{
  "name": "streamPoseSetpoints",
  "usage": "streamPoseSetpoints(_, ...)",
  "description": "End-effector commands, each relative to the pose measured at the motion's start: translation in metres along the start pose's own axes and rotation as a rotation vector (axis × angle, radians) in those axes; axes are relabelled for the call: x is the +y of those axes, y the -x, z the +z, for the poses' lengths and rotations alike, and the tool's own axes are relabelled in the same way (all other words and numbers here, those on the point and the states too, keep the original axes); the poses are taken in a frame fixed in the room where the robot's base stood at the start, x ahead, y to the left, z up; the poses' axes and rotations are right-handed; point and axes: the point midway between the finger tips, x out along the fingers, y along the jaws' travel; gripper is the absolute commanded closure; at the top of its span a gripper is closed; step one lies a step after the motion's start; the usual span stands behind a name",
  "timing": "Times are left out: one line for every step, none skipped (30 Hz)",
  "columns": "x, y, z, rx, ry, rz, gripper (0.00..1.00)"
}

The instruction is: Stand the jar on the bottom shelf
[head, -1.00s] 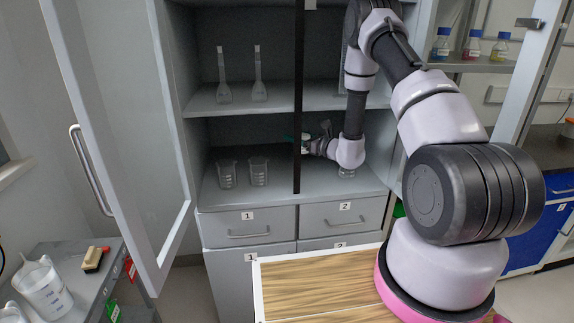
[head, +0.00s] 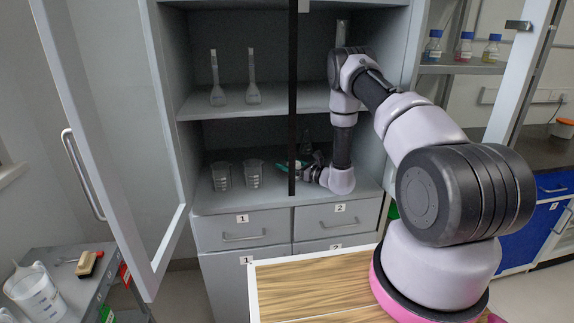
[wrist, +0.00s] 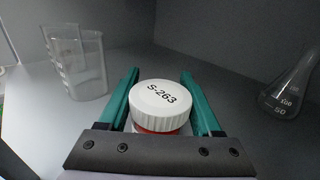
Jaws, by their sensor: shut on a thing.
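The jar (wrist: 160,100) has a white ribbed lid marked S-263 and a red band just below it. In the wrist view it sits upright between the two green fingers of my gripper (wrist: 160,92), which is shut on it. In the head view my gripper (head: 294,165) is inside the cabinet, low over the bottom shelf (head: 268,198), beside the dark centre post. The jar is mostly hidden there by the post and my wrist. I cannot tell whether its base touches the shelf.
A conical flask (wrist: 290,88) stands to the right. The dark post (head: 292,110) divides the opening. The glass door (head: 120,130) is open at left.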

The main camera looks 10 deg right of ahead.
Motion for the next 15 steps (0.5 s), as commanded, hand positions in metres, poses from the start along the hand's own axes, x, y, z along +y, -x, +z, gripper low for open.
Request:
streamPoseSetpoints(-0.0003, -0.0002, 0.0009, -0.001, 0.001, 0.000, 0.92)
streamPoseSetpoints(-0.0002, -0.0002, 0.0009, -0.001, 0.001, 0.000, 0.92)
streamPoseSetpoints(-0.0002, -0.0001, 0.0009, -0.001, 0.000, 0.000, 0.92)
streamPoseSetpoints(-0.0002, -0.0001, 0.0008, -0.001, 0.000, 0.000, 0.92)
streamPoseSetpoints(-0.0002, -0.0001, 0.0004, -0.001, 0.000, -0.001, 0.92)
streamPoseSetpoints(-0.0003, 0.0000, -0.0006, -0.001, 0.000, -0.001, 0.92)
streamPoseSetpoints(-0.0002, 0.0000, -0.0016, -0.001, 0.000, -0.001, 0.92)
streamPoseSetpoints(-0.0003, -0.0001, -0.0025, -0.001, 0.000, -0.001, 0.92)
streamPoseSetpoints(-0.0002, -0.0002, -0.0023, -0.001, 0.000, 0.000, 0.23)
streamPoseSetpoints(-0.0001, -0.0002, -0.0022, -0.001, 0.000, 0.000, 0.11)
streamPoseSetpoints(-0.0001, -0.0002, -0.0022, -0.001, 0.000, 0.000, 0.04)
streamPoseSetpoints(-0.0001, -0.0001, -0.0022, -0.001, 0.000, 0.000, 0.04)
streamPoseSetpoints(-0.0001, -0.0002, -0.0022, 0.000, 0.000, 0.000, 0.04)
streamPoseSetpoints(-0.0001, -0.0001, -0.0022, 0.000, 0.000, 0.000, 0.04)
streamPoseSetpoints(-0.0001, -0.0001, -0.0022, 0.000, 0.000, 0.000, 0.04)
